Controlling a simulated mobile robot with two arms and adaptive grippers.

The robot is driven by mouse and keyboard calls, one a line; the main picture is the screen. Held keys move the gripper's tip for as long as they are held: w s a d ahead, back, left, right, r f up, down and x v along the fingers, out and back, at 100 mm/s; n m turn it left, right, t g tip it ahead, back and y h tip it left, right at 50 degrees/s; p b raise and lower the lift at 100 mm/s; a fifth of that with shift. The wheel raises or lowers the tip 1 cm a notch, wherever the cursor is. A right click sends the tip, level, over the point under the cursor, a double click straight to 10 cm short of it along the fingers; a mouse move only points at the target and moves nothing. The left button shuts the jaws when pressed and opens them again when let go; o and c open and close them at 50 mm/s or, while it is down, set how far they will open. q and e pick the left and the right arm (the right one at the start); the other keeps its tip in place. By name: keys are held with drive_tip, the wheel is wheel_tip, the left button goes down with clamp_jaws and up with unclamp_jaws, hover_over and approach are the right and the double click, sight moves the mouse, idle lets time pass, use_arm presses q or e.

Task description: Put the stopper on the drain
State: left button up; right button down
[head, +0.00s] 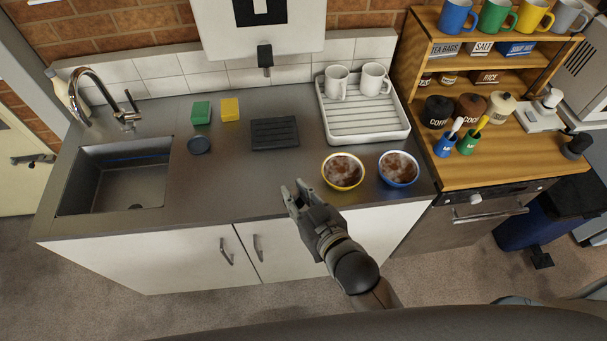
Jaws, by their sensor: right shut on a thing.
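The steel sink (115,178) is set into the left end of the counter. Its dark drain (136,207) shows at the near side of the basin floor, uncovered. A small dark round dish-like thing (199,145) lies on the counter right of the sink. My left gripper is not in view.
A chrome tap (128,117) stands behind the sink. Green (201,112) and yellow (230,109) blocks and a black ribbed mat (275,133) lie mid-counter. Two brown-filled bowls, yellow (343,184) and blue (398,182), stand near the front edge, before a white rack (347,138) with mugs.

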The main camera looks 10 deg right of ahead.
drive_tip(key=shift+s+a+f, duration=0.1)
drive_tip(key=shift+s, duration=0.1)
drive_tip(key=w+d+f+b, duration=0.1)
drive_tip(key=w+f+b, duration=0.1)
drive_tip(key=w+f, duration=0.1)
drive_tip(key=w+d+f+b, duration=0.1)
drive_tip(key=w+f+b, duration=0.1)
drive_tip(key=w, duration=0.2)
drive_tip(key=w+d+f+b, duration=0.1)
drive_tip(key=w+f+b, duration=0.2)
drive_tip(key=w, duration=0.1)
drive_tip(key=shift+w+d+f, duration=0.2)
drive_tip(key=shift+w+f, duration=0.1)
drive_tip(key=shift+f, duration=0.05)
drive_tip(key=shift+w+d+f+b, duration=0.1)
drive_tip(key=shift+w+f+b, duration=0.2)
drive_tip(key=shift+w, duration=0.15)
drive_tip(key=f+b, duration=0.2)
drive_tip(key=b, duration=0.1)
drive_tip(key=f+b, duration=0.1)
drive_tip(key=f, duration=0.1)
drive_tip(key=shift+w+d+b, duration=0.15)
drive_tip(key=shift+w+b, duration=0.2)
drive_tip(key=shift+r, duration=0.15)
drive_tip(key=shift+s, duration=0.1)
drive_tip(key=c, duration=1.3)
unclamp_jaws()
